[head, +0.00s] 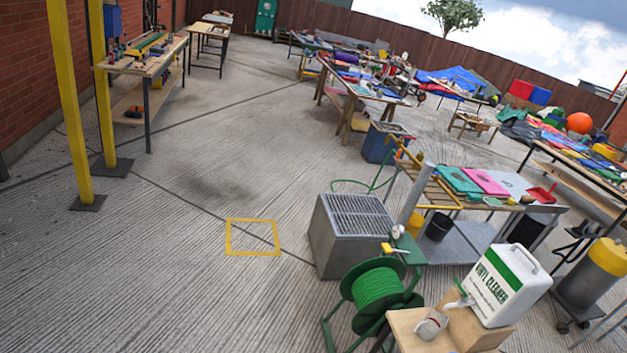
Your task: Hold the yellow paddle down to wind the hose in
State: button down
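A small yellow paddle (392,248) sticks out at the top of the green hose reel's post, at the lower right of the head view. The green hose (377,288) is wound on the drum of the green reel (338,322), which stands on the concrete. A loose length of green hose (366,184) shows on the ground behind the grey metal box. A round gauge-like part (397,231) sits just above the paddle. My gripper is not in this view, so nothing shows touching the paddle.
A grey box with a grating (350,250) stands close behind the reel. A wooden stand (425,335) with a white vinyl cleaner jug (508,284) is close in front on the right. Yellow posts (72,100) stand at left. The floor around the yellow square (252,221) is clear.

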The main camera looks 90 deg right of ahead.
aim_at(387, 248)
jog(key=z, duration=0.9)
jog(key=i, duration=1.75)
jog(key=z, duration=2.7)
jog(key=i, duration=1)
jog(key=u, duration=0.1)
